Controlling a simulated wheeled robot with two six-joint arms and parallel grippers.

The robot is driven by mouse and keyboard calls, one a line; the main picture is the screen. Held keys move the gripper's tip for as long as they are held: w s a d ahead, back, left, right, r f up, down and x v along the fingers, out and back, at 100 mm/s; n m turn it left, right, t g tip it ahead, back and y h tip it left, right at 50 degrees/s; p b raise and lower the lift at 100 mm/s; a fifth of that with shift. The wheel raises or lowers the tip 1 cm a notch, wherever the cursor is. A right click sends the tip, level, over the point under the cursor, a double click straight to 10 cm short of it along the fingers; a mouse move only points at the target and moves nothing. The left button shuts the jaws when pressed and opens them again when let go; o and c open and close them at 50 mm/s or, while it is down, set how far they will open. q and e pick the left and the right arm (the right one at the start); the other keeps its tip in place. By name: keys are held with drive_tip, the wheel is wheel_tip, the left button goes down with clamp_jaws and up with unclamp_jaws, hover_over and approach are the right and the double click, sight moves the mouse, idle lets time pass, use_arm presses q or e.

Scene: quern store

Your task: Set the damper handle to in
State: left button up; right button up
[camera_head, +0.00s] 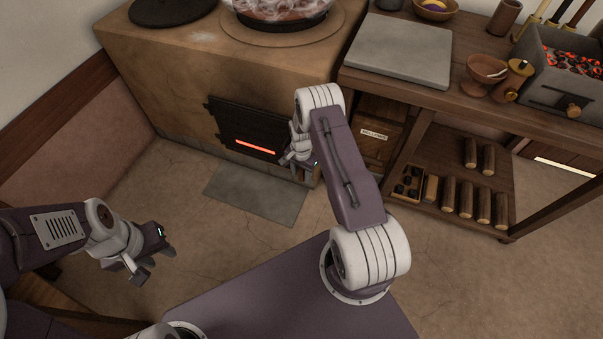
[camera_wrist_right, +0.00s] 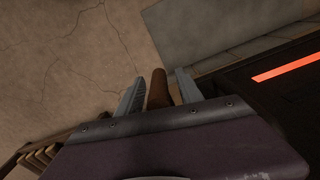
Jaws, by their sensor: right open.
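A brown, rounded handle (camera_wrist_right: 157,88), which looks like the damper handle, shows between the two fingers of my right gripper (camera_wrist_right: 160,76) in the right wrist view. The fingers are open, one on each side of it, with a narrow gap visible on both sides. In the head view my right gripper (camera_head: 299,171) is low at the front of the clay stove (camera_head: 180,80), right of its dark fire door (camera_head: 245,122). The handle is hidden there behind my gripper and arm. My left gripper (camera_head: 154,264) is open and empty above the floor at the left.
A grey slab (camera_head: 255,195) lies on the floor before the stove. A wooden bench (camera_head: 470,105) stands to the right, with a box labelled bellows (camera_head: 375,135) and several logs below. A grey box of glowing coals (camera_head: 560,85) with a wooden knob (camera_head: 573,111) is on it.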

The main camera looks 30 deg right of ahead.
wheel_tip(320, 180, up, 8)
drive_tip(key=p, duration=0.5)
drive_tip(key=shift+r, duration=0.55)
